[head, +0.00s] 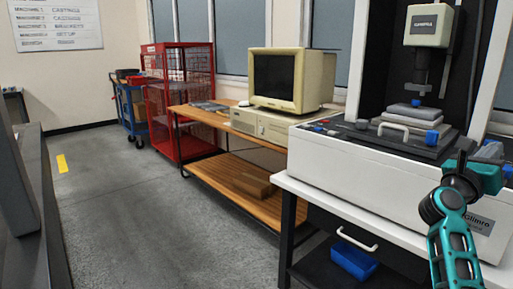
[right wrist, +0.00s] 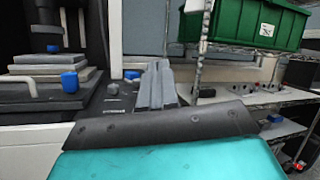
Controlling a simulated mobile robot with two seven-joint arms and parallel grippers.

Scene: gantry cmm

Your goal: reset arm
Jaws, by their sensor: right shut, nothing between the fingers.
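My right arm comes in at the lower right of the head view, with teal and black links. My right gripper (head: 487,176) is at the right edge there, in front of the white measuring machine (head: 375,165). In the right wrist view, the grey fingers of my right gripper (right wrist: 158,78) stand together, shut and empty. The machine's dark bed with stacked grey plates (right wrist: 48,75) and blue blocks is to their left. My left gripper is in neither view.
A beige computer monitor (head: 287,78) stands on a wooden bench (head: 220,167). A red cage (head: 180,100) and a blue cart (head: 130,105) are farther back. A blue bin (head: 353,260) sits on the lower shelf. A green bin (right wrist: 240,22) is on a wire rack. The floor at left is clear.

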